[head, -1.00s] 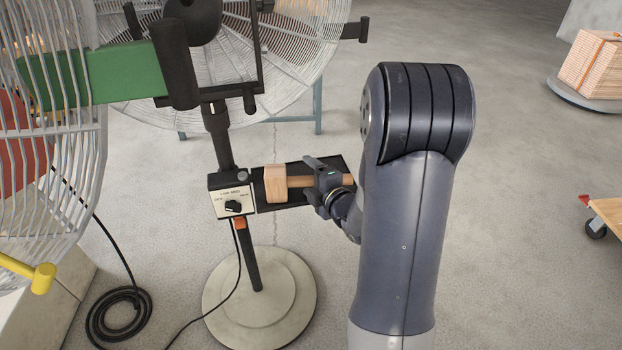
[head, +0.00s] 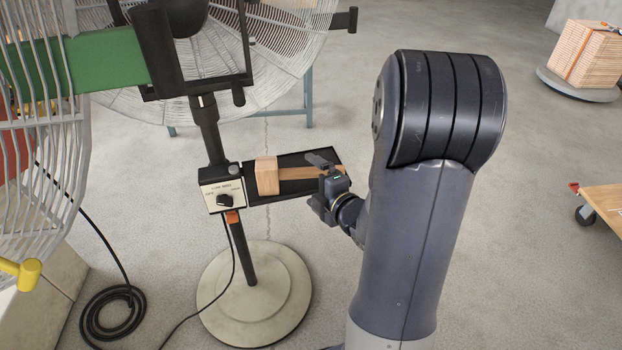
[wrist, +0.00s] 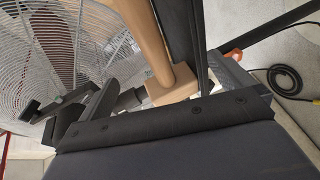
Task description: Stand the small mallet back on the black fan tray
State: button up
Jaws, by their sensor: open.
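The small wooden mallet (head: 267,176) lies on its side on the black fan tray (head: 258,196), its block head at the left end by the control box and its handle running right. Its handle end is partly hidden by my gripper. My gripper (head: 318,186) is open at the right part of the tray, by the handle end; I cannot tell whether a finger touches the handle. In the wrist view the mallet's head (wrist: 172,86) and handle (wrist: 143,38) show beyond the dark gripper (wrist: 160,122), with the tray (wrist: 178,32) beside them.
The control box (head: 222,195) with a knob adjoins the tray's left end on the fan's pole, above a round base (head: 254,293). Fan guards (head: 275,60) stand behind and at left. A black cable (head: 113,315) coils on the floor.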

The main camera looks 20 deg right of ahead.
jog(key=shift+v, duration=1.75)
jog(key=shift+w+r, duration=0.1)
jog(key=shift+r, duration=0.05)
jog(key=shift+x, duration=2.3)
